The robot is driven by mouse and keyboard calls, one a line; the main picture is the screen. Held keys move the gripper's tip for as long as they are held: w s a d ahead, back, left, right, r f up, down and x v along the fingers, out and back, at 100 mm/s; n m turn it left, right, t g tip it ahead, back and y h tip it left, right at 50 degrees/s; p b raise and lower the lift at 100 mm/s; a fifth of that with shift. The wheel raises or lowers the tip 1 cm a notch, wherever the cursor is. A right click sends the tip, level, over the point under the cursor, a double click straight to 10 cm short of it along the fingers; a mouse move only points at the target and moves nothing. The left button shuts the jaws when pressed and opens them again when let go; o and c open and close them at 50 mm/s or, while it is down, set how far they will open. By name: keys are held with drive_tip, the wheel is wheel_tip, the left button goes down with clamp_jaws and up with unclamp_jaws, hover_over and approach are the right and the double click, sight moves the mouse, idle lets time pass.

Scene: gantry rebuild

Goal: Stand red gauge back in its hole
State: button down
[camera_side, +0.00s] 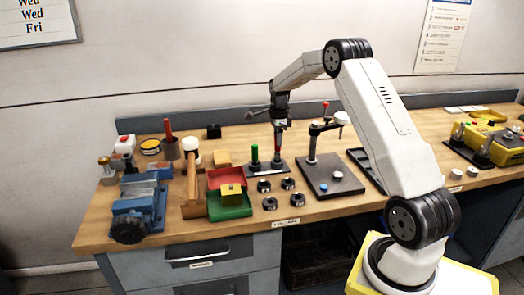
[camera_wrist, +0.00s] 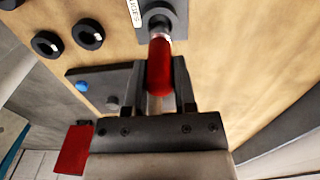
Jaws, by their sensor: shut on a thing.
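The red gauge (camera_wrist: 160,68) is held between the two fingers of my gripper (camera_wrist: 160,92), with its pale metal end pointing at the dark gauge stand (camera_wrist: 177,8). In the side view the red gauge (camera_side: 278,145) is upright under my gripper (camera_side: 279,128), over the right part of the gauge stand (camera_side: 268,170). The green gauge (camera_side: 255,155) stands in the left part of the stand. The red gauge's lower end meets or nearly meets the stand's round collar; I cannot tell whether it is in the hole.
Several black rings (camera_side: 288,184) lie in front of the stand. A lever press on a dark plate (camera_side: 335,187) stands close on the right. Red and green trays (camera_side: 228,212) with a yellow block are on the left. A blue vise (camera_side: 140,205) stands farther left.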

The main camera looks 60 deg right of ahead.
drive_tip(key=shift+f, duration=1.35)
idle(0.3)
drive_tip(key=shift+c, duration=1.7)
unclamp_jaws()
drive_tip(key=shift+r, duration=0.1)
drive_tip(key=shift+r, duration=3.8)
